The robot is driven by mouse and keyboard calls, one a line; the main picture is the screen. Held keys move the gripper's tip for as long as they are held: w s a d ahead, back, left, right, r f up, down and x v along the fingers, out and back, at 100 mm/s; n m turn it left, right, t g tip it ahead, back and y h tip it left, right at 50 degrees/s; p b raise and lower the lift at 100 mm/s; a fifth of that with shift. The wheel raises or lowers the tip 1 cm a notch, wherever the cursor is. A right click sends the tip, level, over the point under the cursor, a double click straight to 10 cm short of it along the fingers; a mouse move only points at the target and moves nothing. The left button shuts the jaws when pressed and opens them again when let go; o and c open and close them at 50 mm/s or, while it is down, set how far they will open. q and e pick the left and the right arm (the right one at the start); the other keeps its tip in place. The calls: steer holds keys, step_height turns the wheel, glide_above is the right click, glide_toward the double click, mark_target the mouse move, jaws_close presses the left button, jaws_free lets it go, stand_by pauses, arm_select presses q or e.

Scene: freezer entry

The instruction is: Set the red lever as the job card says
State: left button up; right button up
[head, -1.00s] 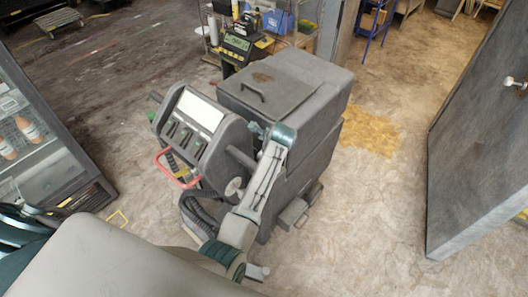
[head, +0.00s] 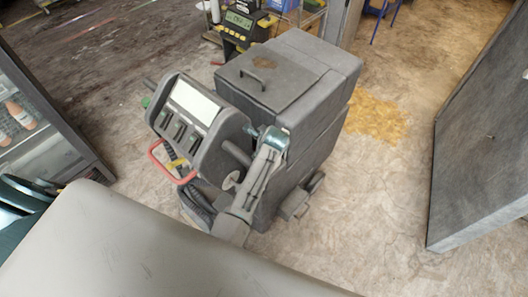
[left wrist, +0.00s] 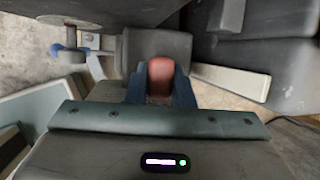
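In the left wrist view, a red rounded piece (left wrist: 160,76) stands between the two dark blue fingers of my left gripper (left wrist: 160,90). It looks like the end of the red lever, and I see no gap beside it. The rest of the lever is hidden. In the head view my left gripper is hidden, with a large pale grey surface filling the lower left. A red loop handle (head: 166,164) shows on the front of the grey machine's console (head: 196,125). My right gripper cannot be made out. No readable job card is in view.
The dark grey wheeled machine (head: 300,80) stands in the middle, with a jointed grey arm against its side. A glass-fronted cabinet (head: 60,130) is at the left and a dark slab-like door (head: 480,150) at the right. Floor is free between machine and door.

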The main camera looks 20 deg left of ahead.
arm_select(q)
jaws_close()
steer(key=shift+s+f, duration=0.1)
steer(key=shift+s+a+f, duration=0.2)
steer(key=shift+s+f, duration=0.1)
steer(key=shift+s, duration=0.25)
arm_select(e)
steer(key=shift+w, duration=0.8)
arm_select(q)
steer(key=o, duration=0.8)
jaws_free()
steer(key=shift+s, duration=0.1)
steer(key=shift+a+r, duration=0.1)
steer(key=shift+a, duration=0.05)
arm_select(e)
steer(key=shift+s+a, duration=0.3)
steer(key=shift+a, duration=0.05)
